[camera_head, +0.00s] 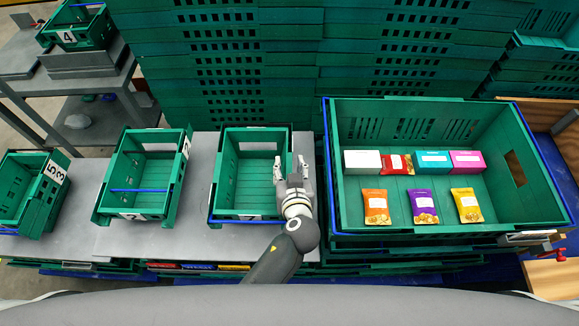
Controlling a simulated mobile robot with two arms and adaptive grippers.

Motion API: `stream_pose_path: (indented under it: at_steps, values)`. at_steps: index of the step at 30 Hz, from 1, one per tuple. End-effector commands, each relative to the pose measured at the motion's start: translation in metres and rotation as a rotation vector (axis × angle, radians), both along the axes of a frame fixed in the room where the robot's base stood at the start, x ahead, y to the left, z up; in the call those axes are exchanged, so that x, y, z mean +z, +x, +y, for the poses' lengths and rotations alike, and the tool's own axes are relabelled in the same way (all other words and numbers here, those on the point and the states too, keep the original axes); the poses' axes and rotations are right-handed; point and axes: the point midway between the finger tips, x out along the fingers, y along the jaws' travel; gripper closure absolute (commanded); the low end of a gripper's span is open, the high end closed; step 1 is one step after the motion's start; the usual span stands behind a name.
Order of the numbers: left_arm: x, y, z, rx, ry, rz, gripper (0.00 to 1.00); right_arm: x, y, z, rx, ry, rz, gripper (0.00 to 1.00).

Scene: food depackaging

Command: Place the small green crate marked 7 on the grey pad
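A small green crate (218,186) stands in the middle, empty, with a blue bar along its front. A pale label on its front edge is too small to read surely. The fingers look apart; contact with the wall cannot be told. Grey pad-like surfaces lie under the small crates, one showing bare in front of the middle crate (200,244). Another bare grey pad (18,58) lies on the cart at the upper left. My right gripper is not in view.
Another small crate (173,178) stands to the left, one marked 5 and 3 (45,205) at far left, and one marked 4 (92,35) on the cart. A large green crate (545,165) with boxes and snack bags is close right. Stacked crates (270,60) block the back.

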Motion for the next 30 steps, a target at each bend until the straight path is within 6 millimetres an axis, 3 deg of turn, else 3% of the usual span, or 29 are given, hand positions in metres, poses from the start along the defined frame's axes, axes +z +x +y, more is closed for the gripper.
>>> stream_pose_path:
  at_steps: [11, 30]
  values:
    - [0.002, -0.005, -0.001, 0.000, -0.002, -0.001, 0.59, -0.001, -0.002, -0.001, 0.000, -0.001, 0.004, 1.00]
    - [0.046, -0.098, -0.011, -0.001, -0.001, -0.001, 0.59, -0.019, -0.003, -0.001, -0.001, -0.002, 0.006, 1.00]
